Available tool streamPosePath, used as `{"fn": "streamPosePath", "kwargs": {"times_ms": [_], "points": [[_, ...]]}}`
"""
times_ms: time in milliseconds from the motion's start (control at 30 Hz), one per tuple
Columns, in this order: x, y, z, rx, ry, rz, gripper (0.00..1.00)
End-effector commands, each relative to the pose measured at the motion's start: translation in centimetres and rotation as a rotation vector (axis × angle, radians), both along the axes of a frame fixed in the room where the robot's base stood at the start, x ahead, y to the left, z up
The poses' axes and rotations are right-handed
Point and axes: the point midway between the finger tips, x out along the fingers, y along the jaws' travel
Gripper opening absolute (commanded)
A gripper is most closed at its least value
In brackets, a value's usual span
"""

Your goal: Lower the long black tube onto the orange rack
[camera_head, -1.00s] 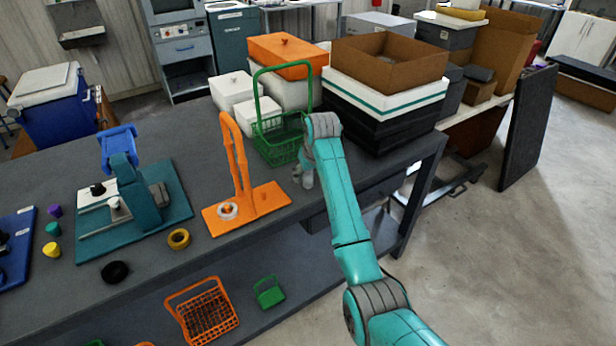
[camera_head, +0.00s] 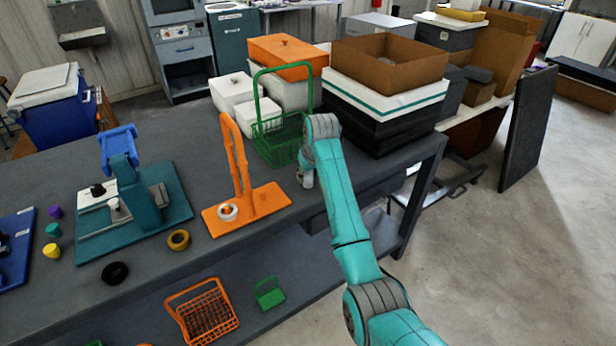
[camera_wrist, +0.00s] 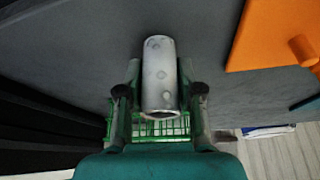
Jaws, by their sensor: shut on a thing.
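My gripper (camera_wrist: 160,98) is shut on a short pale grey tube (camera_wrist: 160,72) with darker spots, seen in the wrist view. The tube sits between both fingers. In the head view my gripper (camera_head: 306,179) is mostly hidden by my arm, right of the orange rack, and the tube cannot be made out. The orange rack (camera_head: 262,203) has a flat base, a tall looped post and a short peg with a white ring (camera_head: 227,212) around it. Its edge also shows at the upper right of the wrist view (camera_wrist: 262,45), apart from the tube. I see no long black tube.
A green wire basket (camera_head: 279,148) with a tall handle stands just behind my gripper. Black and white bins (camera_head: 380,100) stand to its right. A yellow ring (camera_head: 178,239) and a black ring (camera_head: 115,272) lie left of the rack. The bench (camera_head: 330,222) is bare near its front right.

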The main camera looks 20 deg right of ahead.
Motion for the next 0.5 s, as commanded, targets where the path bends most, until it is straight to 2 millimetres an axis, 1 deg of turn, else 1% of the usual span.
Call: {"fn": "streamPosePath", "kwargs": {"times_ms": [33,300,400,500], "points": [[0.1,0.0,0.9,0.0,-0.004,0.0,0.0],[0.1,0.0,5.9,0.0,-0.006,0.0,0.0],[0.1,0.0,7.5,-0.001,-0.006,0.001,0.0],[0.1,0.2,8.6,0.0,-0.005,0.003,0.0]]}}
